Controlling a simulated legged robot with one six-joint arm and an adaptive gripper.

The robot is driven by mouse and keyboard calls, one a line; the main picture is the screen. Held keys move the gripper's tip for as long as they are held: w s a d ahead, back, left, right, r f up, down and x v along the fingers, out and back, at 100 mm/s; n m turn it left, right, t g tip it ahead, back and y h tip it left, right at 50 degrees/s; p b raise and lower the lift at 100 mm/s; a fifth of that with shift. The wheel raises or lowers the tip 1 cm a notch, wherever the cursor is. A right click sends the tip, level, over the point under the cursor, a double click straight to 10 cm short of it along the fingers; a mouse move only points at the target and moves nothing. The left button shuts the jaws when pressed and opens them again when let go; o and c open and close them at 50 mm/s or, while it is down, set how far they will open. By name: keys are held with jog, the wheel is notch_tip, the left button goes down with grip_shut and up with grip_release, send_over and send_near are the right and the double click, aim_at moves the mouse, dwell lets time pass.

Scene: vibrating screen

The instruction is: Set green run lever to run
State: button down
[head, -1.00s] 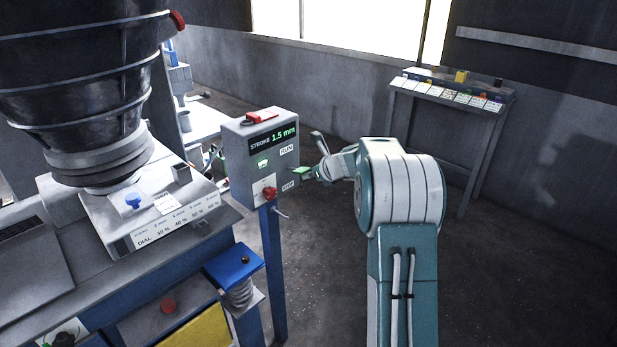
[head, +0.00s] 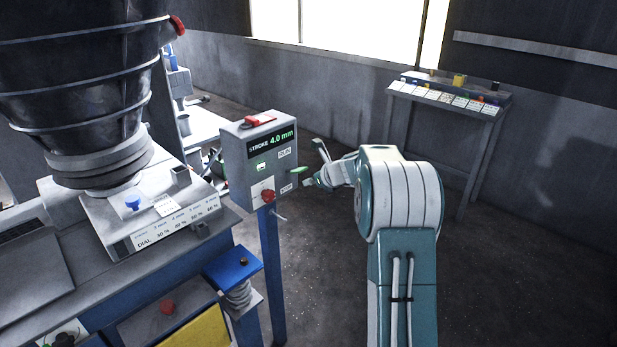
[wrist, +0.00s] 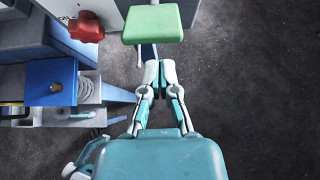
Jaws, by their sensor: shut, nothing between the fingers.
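The green run lever (head: 298,170) sticks out from the right side of the grey control box (head: 236,165). It stands between the RUN label (head: 285,152) above and the lower label (head: 286,188). In the wrist view its broad green handle (wrist: 152,24) is at the top centre. My gripper (head: 309,182) is just below and right of the lever in the head view. In the wrist view my gripper's fingertips (wrist: 159,70) are together and empty, a little short of the handle. I cannot tell whether they touch it.
The box carries a red knob (head: 267,196) and a display reading 4.0 mm (head: 282,137). A large dark hopper (head: 80,90) and blue-framed machine fill the left. A small table with coloured items (head: 445,98) stands at the back right. The floor on the right is clear.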

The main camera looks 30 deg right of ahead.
jog(key=v, duration=0.9)
jog(key=shift+s+r, duration=0.15)
jog(key=shift+r, duration=0.15)
jog(key=shift+d, duration=0.1)
jog(key=s+a+r+n+g, duration=0.2)
jog(key=s+a+r+n, duration=0.1)
jog(key=s+a+n, duration=0.5)
jog(key=s+a+r+n+g, duration=0.1)
jog(key=s+a+r+n, duration=0.4)
jog(key=a, duration=0.5)
jog(key=s+a+f+n+h, duration=0.1)
jog(key=s+a+f+n, duration=0.1)
jog(key=s+n, duration=0.7)
jog(key=s+a+f+n+g+h, duration=0.1)
jog(key=s+a+f+n+h, duration=0.1)
jog(key=s+n, duration=0.8)
jog(key=s+a+f, duration=0.1)
jog(key=s+a, duration=0.1)
jog(key=s, duration=0.2)
jog(key=shift+s+g+h, duration=0.15)
jog(key=shift+g+h, duration=0.15)
